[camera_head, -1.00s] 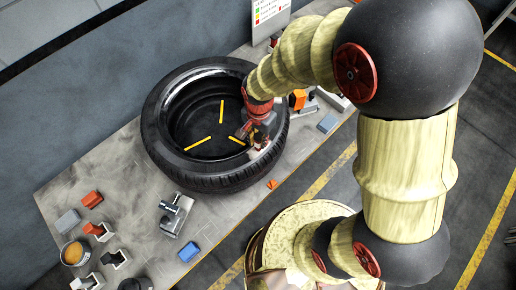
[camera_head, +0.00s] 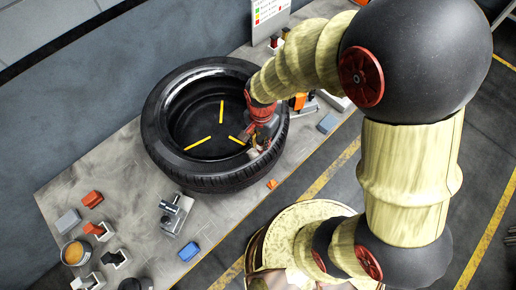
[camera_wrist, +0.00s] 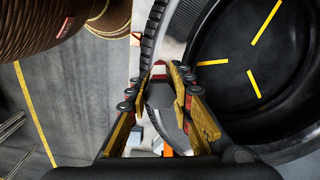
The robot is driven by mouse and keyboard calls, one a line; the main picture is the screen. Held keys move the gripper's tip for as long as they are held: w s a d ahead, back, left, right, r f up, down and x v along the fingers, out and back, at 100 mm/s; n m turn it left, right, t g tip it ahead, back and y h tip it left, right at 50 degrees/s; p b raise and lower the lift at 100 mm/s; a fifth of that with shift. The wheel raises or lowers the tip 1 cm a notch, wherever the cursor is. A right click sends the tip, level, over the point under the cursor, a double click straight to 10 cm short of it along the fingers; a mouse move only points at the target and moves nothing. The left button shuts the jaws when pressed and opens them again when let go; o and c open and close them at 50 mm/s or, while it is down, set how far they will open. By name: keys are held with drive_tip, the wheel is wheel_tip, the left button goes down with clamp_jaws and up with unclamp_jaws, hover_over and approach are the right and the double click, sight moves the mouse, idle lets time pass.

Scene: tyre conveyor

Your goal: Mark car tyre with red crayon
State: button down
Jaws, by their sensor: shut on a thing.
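The black car tyre (camera_head: 165,150) lies flat on the grey workbench (camera_head: 130,165), with yellow strips showing inside its opening. In the wrist view the tyre (camera_wrist: 152,45) fills the upper right. My gripper (camera_head: 256,150) is over the tyre's right-hand side, close to the rim. In the wrist view my gripper (camera_wrist: 168,72) has its fingertips close together on a small object with a little red showing, taken as the red crayon (camera_wrist: 158,69). The fingers hide most of it. I cannot tell whether its tip touches the rubber.
Left of the tyre lie a red block (camera_head: 92,199), a grey block (camera_head: 68,221) and a round tin (camera_head: 74,253). A metal device (camera_head: 174,214) and a blue block (camera_head: 189,252) are in front. A small orange piece (camera_head: 271,184) lies near the bench's front edge. A sign (camera_head: 270,17) stands behind.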

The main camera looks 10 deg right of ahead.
drive_tip(key=shift+w+a, duration=0.15)
drive_tip(key=shift+w, duration=0.05)
drive_tip(key=shift+w+a, duration=0.1)
drive_tip(key=shift+w, duration=0.05)
idle(0.4)
drive_tip(key=shift+w+a, duration=0.1)
drive_tip(key=shift+w+a, duration=0.4)
drive_tip(key=shift+w, duration=0.2)
idle(0.9)
drive_tip(key=shift+s+d, duration=0.1)
drive_tip(key=shift+s+d, duration=0.1)
drive_tip(key=shift+s, duration=0.1)
drive_tip(key=shift+s+d+p, duration=0.3)
drive_tip(key=shift+s+d, duration=0.3)
drive_tip(key=shift+s, duration=0.25)
idle(1.2)
